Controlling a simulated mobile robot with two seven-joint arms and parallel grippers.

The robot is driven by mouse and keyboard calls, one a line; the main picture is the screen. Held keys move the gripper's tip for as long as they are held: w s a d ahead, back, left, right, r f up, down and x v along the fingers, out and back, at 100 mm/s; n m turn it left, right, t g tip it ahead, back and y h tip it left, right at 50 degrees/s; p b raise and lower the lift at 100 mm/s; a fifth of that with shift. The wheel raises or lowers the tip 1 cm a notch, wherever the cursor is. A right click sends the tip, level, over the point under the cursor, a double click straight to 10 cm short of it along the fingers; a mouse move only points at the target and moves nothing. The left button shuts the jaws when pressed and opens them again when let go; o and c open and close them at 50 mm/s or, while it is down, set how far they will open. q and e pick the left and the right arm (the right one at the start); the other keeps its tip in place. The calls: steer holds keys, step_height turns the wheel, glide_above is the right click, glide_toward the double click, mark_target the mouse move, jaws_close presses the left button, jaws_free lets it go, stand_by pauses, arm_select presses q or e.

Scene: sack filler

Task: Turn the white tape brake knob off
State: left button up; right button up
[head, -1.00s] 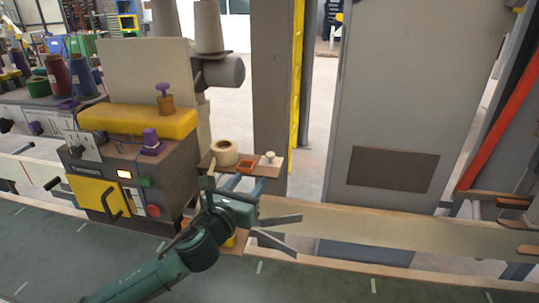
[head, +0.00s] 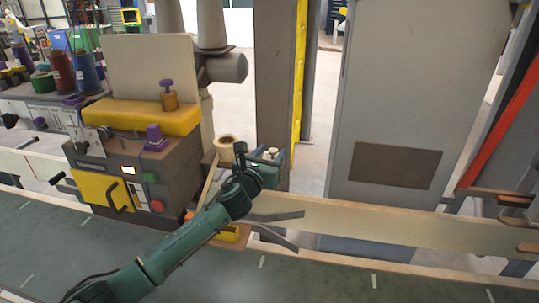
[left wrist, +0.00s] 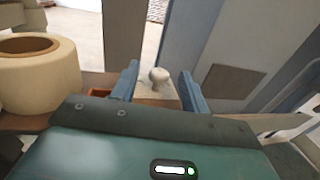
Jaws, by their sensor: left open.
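The white tape brake knob (head: 272,151) is small and round-topped, on a wooden ledge beside the tape roll. It shows clearly in the left wrist view (left wrist: 159,76), standing on a light block. My left gripper (head: 262,152) is open, its blue fingers to either side of the knob. In the left wrist view the gripper (left wrist: 158,82) shows a finger left and right of the knob, with gaps on both sides; I see no contact. The gripper body hides the knob's base in the head view. My right gripper is not in view.
A cream tape roll (head: 226,147) stands just left of the knob, also large in the left wrist view (left wrist: 38,72). The sewing machine (head: 140,170) is further left. Grey bars (head: 275,215) stick out below.

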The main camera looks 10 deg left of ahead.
arm_select(q)
steer(key=shift+c, duration=0.3)
jaws_close()
